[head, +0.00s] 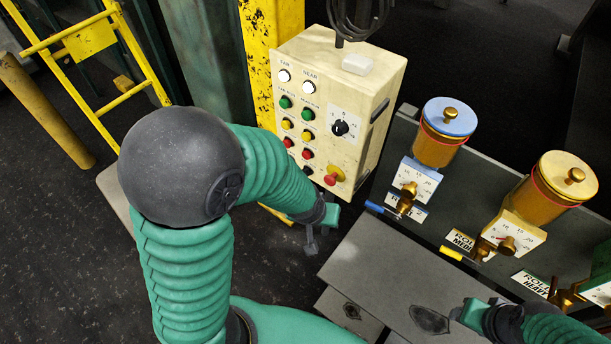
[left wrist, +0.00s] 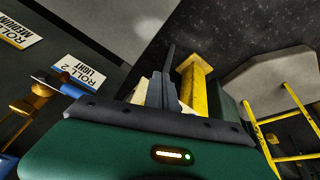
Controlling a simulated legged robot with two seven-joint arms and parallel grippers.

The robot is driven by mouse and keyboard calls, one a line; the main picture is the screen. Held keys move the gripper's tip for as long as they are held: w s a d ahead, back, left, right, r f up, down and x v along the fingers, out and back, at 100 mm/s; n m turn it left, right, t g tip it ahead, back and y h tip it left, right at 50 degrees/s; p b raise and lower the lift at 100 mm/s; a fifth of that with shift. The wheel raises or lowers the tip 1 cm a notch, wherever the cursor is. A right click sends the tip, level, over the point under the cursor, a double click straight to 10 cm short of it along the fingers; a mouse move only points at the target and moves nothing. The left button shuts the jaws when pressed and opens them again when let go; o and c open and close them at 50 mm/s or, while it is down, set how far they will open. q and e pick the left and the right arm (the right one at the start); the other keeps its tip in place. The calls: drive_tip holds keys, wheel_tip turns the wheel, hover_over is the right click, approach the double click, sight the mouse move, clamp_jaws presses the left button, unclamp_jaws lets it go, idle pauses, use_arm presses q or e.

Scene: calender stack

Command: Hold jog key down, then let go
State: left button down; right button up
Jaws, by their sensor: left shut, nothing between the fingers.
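The control box (head: 335,105) is a cream panel with columns of white, green, yellow, red and dark buttons. Its front also has a black rotary dial (head: 340,128) and a red mushroom button (head: 334,175) on yellow. The labels are too small for me to tell which button is the jog key. My left gripper (head: 311,245) is just below the box's lower edge, apart from the buttons. In the left wrist view its dark fingers (left wrist: 170,75) are together and empty, with part of the cream box behind them. My right gripper (head: 463,313) is low at the right; its fingers are unclear.
A yellow post (head: 259,60) stands behind the box. Two brass canisters, one with a blue lid (head: 449,116) and one with a cream lid (head: 569,174), stand on the dark bench at right. A grey plate (head: 385,265) lies below them. A yellow ladder (head: 122,95) is at left.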

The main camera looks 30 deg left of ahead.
sight(307, 171)
use_arm(q)
drive_tip(key=w+a+f+n+t+y+b, duration=0.25)
drive_tip(key=w+a+f+n, duration=0.2)
drive_tip(key=f, duration=0.25)
drive_tip(key=w+a+f+n+t+y+b, duration=0.1)
drive_tip(key=w+a+f+n+y+b, duration=0.15)
drive_tip(key=a+f+n, duration=0.35)
drive_tip(key=a+f+n+t+y+b, duration=0.2)
drive_tip(key=a+n+t+y+b, duration=0.1)
drive_tip(key=a+t+y+b, duration=0.1)
drive_tip(key=a+t+y, duration=0.1)
drive_tip(key=a+y, duration=0.1)
drive_tip(key=shift+s+a+f, duration=0.2)
drive_tip(key=shift+s+a, duration=0.1)
use_arm(e)
drive_tip(key=s+x, duration=0.2)
drive_tip(key=x, duration=0.8)
drive_tip(key=shift+f, duration=0.4)
use_arm(q)
drive_tip(key=shift+w+n, duration=0.1)
drive_tip(key=shift+n, duration=0.15)
drive_tip(key=w+b, duration=0.1)
drive_tip(key=w, duration=0.7)
drive_tip(key=shift+w+d, duration=0.3)
drive_tip(key=shift+d, duration=0.05)
use_arm(e)
drive_tip(key=shift+f, duration=0.65)
use_arm(q)
drive_tip(key=shift+w+b, duration=0.1)
drive_tip(key=shift+b, duration=0.2)
